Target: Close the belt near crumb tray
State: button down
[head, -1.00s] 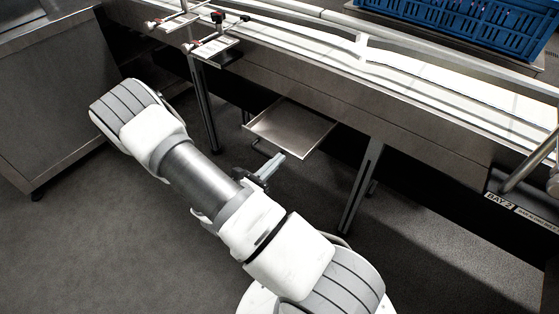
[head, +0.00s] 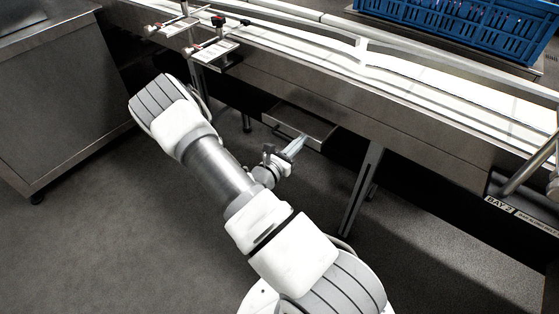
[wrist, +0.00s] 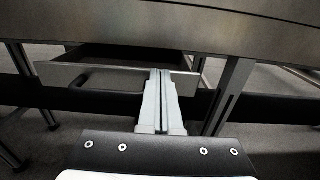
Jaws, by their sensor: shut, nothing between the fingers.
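The crumb tray (head: 312,128) is a shallow metal drawer under the belt frame. It sticks out partway, its front standing a little forward of the frame's underside. In the wrist view its front panel (wrist: 110,77) crosses the picture, with a dark handle on the left half and the dark inside showing behind it. My gripper (head: 297,146) is shut and empty. In the wrist view its fingertips (wrist: 160,74) overlap the front panel right of the handle, touching or very close; I cannot tell which.
The belt (head: 400,73) runs above the tray. A support leg (head: 361,187) stands right of the tray, and another is behind to the left. A blue crate (head: 460,32) sits beyond the belt. A metal cabinet (head: 65,100) stands at left. The floor in front is open.

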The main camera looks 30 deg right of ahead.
aim_at(309, 133)
jog(key=x, duration=0.5)
jog(key=shift+a, duration=0.1)
